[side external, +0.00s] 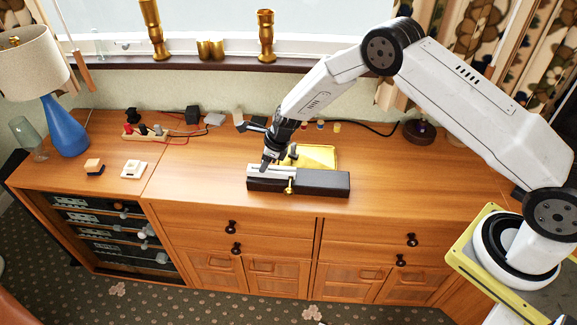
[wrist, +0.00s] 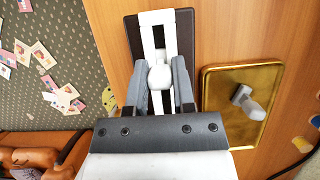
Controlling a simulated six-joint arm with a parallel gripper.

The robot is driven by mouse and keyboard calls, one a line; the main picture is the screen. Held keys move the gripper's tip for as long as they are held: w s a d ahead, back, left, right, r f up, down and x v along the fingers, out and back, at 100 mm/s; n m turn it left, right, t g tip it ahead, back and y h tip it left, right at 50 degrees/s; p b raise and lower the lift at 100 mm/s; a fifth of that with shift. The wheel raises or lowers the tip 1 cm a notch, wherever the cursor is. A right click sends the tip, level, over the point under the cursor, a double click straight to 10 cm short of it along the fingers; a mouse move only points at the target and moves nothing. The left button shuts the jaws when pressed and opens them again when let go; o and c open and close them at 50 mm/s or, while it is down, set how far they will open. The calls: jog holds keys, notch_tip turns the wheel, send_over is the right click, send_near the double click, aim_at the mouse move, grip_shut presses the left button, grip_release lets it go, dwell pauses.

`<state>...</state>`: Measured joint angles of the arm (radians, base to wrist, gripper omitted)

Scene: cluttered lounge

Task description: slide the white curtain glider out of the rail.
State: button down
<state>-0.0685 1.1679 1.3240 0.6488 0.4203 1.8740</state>
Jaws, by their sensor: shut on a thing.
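The white curtain glider (wrist: 160,76) is a small rounded piece between the fingertips of my gripper (wrist: 160,68) in the wrist view. My gripper is shut on it. The white rail (wrist: 159,20) runs up and down the wrist view under the glider, along a dark block (wrist: 186,35). In the side view, my gripper (side external: 266,165) reaches down to the rail (side external: 285,172), on the left part of the dark block (side external: 325,184). The glider is hidden by my fingers there. I cannot tell how far it sits inside the rail.
A yellow tray (side external: 325,153) lies behind the block; a grey piece (wrist: 253,108) is in it. A small brass part (side external: 290,187) is at the block's front. The cabinet top right of the block is clear.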

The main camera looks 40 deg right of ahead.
aim_at(271, 171)
jog(key=shift+s+d, duration=0.3)
jog(key=shift+s+d, duration=0.4)
jog(key=shift+s+d, duration=0.2)
jog(key=shift+s, duration=0.05)
jog(key=shift+s+d, duration=0.2)
jog(key=shift+d, duration=0.1)
dwell(0.4)
jog(key=shift+s+d, duration=0.25)
jog(key=shift+s, duration=0.05)
jog(key=shift+s+d, duration=0.5)
jog(key=shift+s+d, duration=0.65)
jog(key=shift+s, duration=0.15)
jog(key=shift+s+d, duration=0.2)
jog(key=shift+s, duration=0.1)
dwell(0.4)
